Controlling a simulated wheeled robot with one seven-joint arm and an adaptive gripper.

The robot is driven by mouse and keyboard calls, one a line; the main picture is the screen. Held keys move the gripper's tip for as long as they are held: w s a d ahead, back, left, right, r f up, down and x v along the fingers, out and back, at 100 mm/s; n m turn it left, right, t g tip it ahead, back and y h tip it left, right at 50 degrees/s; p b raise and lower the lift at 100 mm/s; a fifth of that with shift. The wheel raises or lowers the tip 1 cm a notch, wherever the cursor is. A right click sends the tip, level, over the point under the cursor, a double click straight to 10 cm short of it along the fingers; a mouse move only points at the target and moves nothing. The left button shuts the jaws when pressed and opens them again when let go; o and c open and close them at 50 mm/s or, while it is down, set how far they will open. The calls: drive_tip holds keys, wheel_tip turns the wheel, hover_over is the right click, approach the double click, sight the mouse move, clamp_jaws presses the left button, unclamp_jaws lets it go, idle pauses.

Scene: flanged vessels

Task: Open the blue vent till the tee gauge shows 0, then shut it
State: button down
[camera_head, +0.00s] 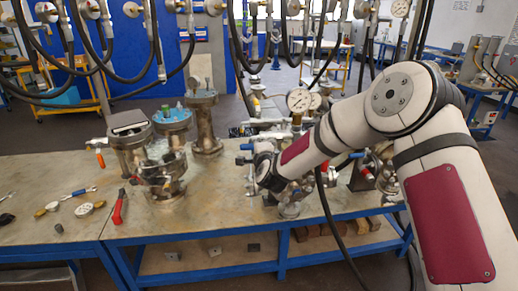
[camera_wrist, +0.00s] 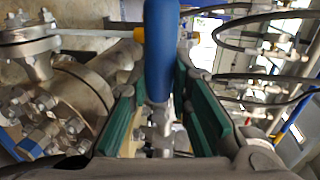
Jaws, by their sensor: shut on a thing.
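The blue vent handle (camera_wrist: 160,50) runs upright through the middle of the wrist view, between the green finger pads of my gripper (camera_wrist: 163,96). The gripper is shut on it; the pad contact is partly hidden. In the head view my gripper (camera_head: 262,168) is at the fittings in the middle of the bench, with blue parts (camera_head: 246,147) beside it. A round white-faced gauge (camera_head: 298,100) stands just above and behind, with a second dial partly hidden behind it. I cannot read the needle or tell which is the tee gauge.
Flanged vessels (camera_head: 204,122) stand on the bench (camera_head: 110,165) left of my gripper. Black hoses (camera_head: 240,50) hang behind. Large flanges (camera_wrist: 85,90) crowd the left of the wrist view.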

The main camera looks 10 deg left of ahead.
drive_tip(key=shift+d+f+m, duration=0.15)
drive_tip(key=shift+f+m, duration=0.05)
drive_tip(key=shift+m, duration=0.1)
drive_tip(key=c, duration=1.5)
unclamp_jaws()
drive_tip(key=shift+o, duration=0.2)
drive_tip(key=shift+r, duration=0.1)
drive_tip(key=v, duration=1.2)
